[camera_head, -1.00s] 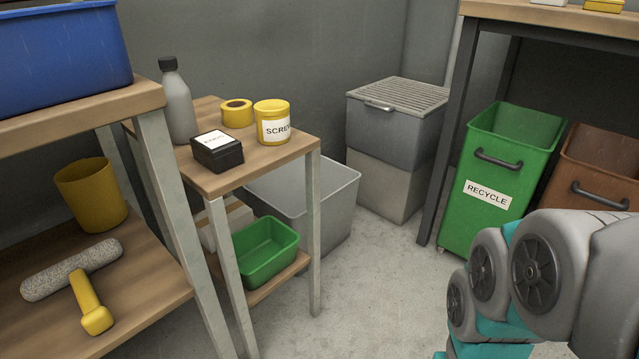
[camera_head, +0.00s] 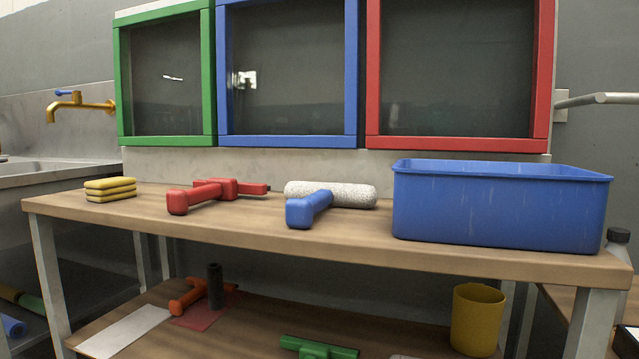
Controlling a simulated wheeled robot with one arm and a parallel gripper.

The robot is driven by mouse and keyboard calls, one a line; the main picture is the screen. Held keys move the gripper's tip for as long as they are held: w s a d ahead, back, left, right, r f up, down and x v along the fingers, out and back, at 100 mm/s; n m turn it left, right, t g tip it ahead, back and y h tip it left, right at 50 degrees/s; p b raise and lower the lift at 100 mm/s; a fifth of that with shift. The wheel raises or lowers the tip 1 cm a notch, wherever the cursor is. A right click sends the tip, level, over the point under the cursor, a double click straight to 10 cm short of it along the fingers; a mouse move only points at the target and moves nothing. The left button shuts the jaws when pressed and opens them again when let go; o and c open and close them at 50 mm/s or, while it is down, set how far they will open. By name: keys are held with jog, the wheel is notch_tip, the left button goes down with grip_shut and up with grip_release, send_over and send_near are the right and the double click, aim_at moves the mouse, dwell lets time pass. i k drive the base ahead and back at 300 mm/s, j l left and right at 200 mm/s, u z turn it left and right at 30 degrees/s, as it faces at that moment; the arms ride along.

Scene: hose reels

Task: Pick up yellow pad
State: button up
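A small stack of yellow pads (camera_head: 110,189) with dark layers between them lies at the left end of the wooden bench top (camera_head: 330,236). It is near the left edge of the bench, left of the red tools. My gripper and arm do not show in the current view.
Right of the pads lie red tools (camera_head: 205,194), a blue-headed tool (camera_head: 309,207), a speckled roller (camera_head: 345,194) and a blue bin (camera_head: 500,207). A sink (camera_head: 55,172) with a brass tap (camera_head: 80,105) stands left. The lower shelf holds a yellow cup (camera_head: 477,318) and tools.

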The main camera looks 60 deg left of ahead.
aim_at(103, 190)
jog(key=u, duration=3.2)
